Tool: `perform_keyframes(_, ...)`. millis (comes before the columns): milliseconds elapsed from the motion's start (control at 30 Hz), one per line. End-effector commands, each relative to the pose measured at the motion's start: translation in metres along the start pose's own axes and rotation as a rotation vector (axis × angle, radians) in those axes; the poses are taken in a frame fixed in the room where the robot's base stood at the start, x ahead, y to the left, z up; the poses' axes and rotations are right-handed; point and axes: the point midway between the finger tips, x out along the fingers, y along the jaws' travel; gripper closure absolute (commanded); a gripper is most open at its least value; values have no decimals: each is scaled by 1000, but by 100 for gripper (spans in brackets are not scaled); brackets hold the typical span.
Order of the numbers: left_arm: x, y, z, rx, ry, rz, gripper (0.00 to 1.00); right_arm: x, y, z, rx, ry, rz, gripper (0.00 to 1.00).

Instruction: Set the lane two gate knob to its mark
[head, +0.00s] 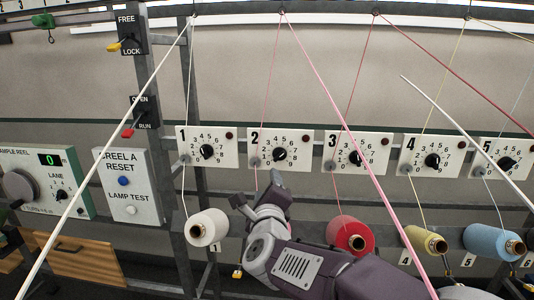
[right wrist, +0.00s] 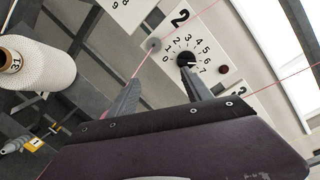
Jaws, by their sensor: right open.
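The lane two plate (head: 263,142) is white with a large 2, a ring of numerals, a red-brown button and a grey disc. Its black knob (head: 280,154) sits in the middle of the numerals; where its pointer stands and any target mark are too small to tell. My right gripper (head: 256,187) is open and empty just below this plate. In the right wrist view the knob (right wrist: 186,59) is close above the right-hand fingertip of the gripper (right wrist: 160,84); I cannot tell whether they touch. My left gripper is out of view.
Similar plates for lane one (head: 225,148) and lane three (head: 343,137) flank it. A white yarn cone (head: 207,228) and a red one (head: 350,235) sit below. Taut threads cross the front, including a thick pink thread (head: 335,115) right of the knob.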

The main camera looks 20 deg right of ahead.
Motion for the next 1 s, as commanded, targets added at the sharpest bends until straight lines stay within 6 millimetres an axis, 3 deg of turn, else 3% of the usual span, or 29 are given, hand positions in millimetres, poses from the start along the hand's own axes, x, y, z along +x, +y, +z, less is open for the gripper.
perform_keyframes(33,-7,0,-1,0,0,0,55,-3,-21,1,86,18,-48,42)
perform_keyframes(167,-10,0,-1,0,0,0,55,-8,-46,-6,235,55,-127,42)
perform_keyframes(367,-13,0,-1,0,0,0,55,1,-50,-7,245,61,-137,42)
perform_keyframes(733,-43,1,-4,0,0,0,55,71,-59,-11,241,60,-132,42)
perform_keyframes(1000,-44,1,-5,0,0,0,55,82,-57,-13,241,56,-132,42)
